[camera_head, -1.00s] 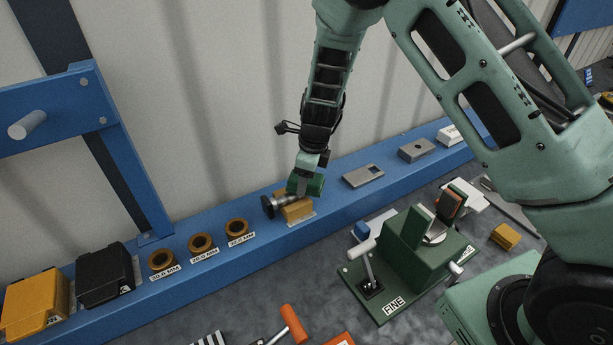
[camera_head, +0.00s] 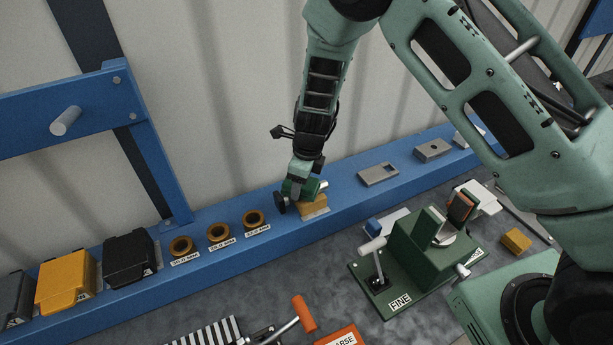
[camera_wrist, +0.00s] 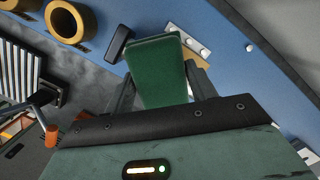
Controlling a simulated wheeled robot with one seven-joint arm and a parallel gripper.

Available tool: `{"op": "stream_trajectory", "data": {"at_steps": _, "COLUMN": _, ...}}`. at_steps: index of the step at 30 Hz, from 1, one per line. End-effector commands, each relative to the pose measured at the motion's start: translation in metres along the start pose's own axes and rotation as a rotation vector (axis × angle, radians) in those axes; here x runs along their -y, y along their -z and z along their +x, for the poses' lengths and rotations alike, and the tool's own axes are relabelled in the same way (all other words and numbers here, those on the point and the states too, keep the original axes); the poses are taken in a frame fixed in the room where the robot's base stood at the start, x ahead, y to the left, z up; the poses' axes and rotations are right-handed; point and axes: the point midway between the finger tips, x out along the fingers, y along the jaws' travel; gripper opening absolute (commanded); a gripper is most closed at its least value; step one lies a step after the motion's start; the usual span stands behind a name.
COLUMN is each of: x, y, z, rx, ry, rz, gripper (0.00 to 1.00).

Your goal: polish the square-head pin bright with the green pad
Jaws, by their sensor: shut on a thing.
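The square-head pin (camera_head: 281,202) lies on a yellow block on the blue ledge, its dark head at the left and a bright shaft end showing right of the pad. My gripper (camera_head: 302,178) is shut on the green pad (camera_head: 293,188), which is over the shaft close to the head. In the wrist view the green pad (camera_wrist: 160,72) sits between the fingers and hides most of the pin. The dark head (camera_wrist: 118,44) shows just left of it. I cannot tell whether the pad touches the shaft.
The yellow block (camera_head: 316,210) supports the pin. Bronze rings (camera_head: 219,234) and black and yellow boxes (camera_head: 66,281) stand left on the ledge. Plates with holes (camera_head: 379,174) lie to the right. A green fixture marked FINE (camera_head: 425,249) stands in front, right of the block.

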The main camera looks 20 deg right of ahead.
Motion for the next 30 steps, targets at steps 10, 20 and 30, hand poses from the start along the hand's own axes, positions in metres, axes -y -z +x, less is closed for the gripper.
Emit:
{"op": "stream_trajectory", "data": {"at_steps": 10, "x": 0.013, "y": 0.015, "z": -0.001, "rx": -0.001, "ry": -0.003, "rz": 0.001, "gripper": 0.38}}
{"op": "stream_trajectory", "data": {"at_steps": 20, "x": 0.024, "y": 0.025, "z": -0.004, "rx": -0.001, "ry": -0.002, "rz": 0.0, "gripper": 0.38}}
{"op": "stream_trajectory", "data": {"at_steps": 30, "x": 0.042, "y": 0.043, "z": -0.007, "rx": -0.001, "ry": -0.002, "rz": 0.001, "gripper": 0.38}}
